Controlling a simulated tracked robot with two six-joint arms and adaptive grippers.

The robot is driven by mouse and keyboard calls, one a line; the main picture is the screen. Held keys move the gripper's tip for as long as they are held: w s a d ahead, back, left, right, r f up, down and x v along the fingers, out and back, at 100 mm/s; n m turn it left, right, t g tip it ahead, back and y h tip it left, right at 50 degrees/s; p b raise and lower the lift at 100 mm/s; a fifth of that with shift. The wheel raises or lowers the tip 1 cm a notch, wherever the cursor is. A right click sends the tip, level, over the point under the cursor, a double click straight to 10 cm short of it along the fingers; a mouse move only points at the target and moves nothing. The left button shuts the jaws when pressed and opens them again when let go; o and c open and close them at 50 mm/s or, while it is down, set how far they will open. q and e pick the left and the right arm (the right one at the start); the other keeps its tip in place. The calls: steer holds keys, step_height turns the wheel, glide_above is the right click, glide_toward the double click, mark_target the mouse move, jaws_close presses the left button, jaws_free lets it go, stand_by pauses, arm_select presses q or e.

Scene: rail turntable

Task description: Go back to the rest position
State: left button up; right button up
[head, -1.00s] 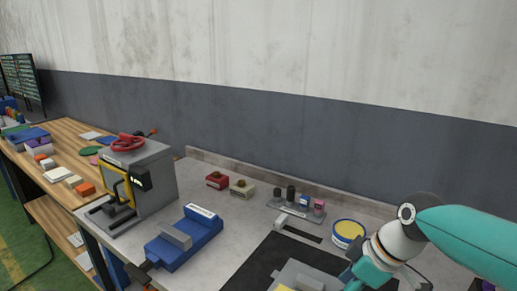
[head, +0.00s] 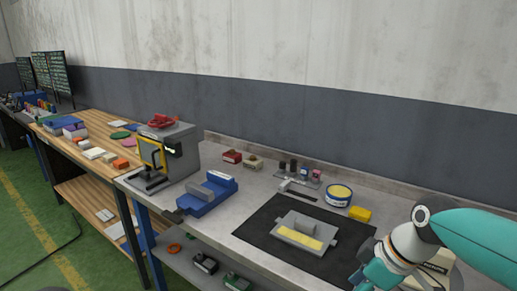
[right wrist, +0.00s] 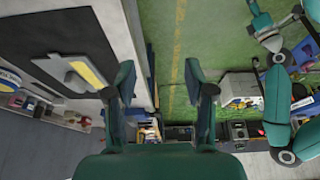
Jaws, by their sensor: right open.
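My right arm comes in from the right edge of the head view, with its gripper end (head: 372,276) low at the right, past the black mat's right side. In the right wrist view my right gripper (right wrist: 160,78) has its two dark green fingers wide apart with nothing between them. Below that gap are the bench edge and green floor. My left gripper cannot be made out; teal arm links of mine show at the right of the wrist view.
Green floor (head: 60,240) is open at the left.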

steer(key=s+a+f+m+g, duration=0.1)
steer(key=s+f+g, duration=0.2)
steer(key=f, duration=0.8)
steer(key=s+f+g, duration=0.2)
steer(key=s+f, duration=0.1)
steer(key=f, duration=0.8)
steer(key=s+a+f+m, duration=0.3)
steer(key=s+f+m, duration=0.1)
steer(key=s+f, duration=0.35)
steer(key=s+a+f+m, duration=0.3)
steer(key=s+f+m, duration=0.1)
steer(key=s+f, duration=0.4)
steer(key=w+m+t, duration=0.1)
steer(key=w+f+m+t, duration=0.1)
steer(key=w, duration=0.1)
steer(key=w+d+m+t, duration=0.1)
steer(key=w+m, duration=0.1)
steer(key=shift+f, duration=0.25)
steer(key=shift+w, duration=0.1)
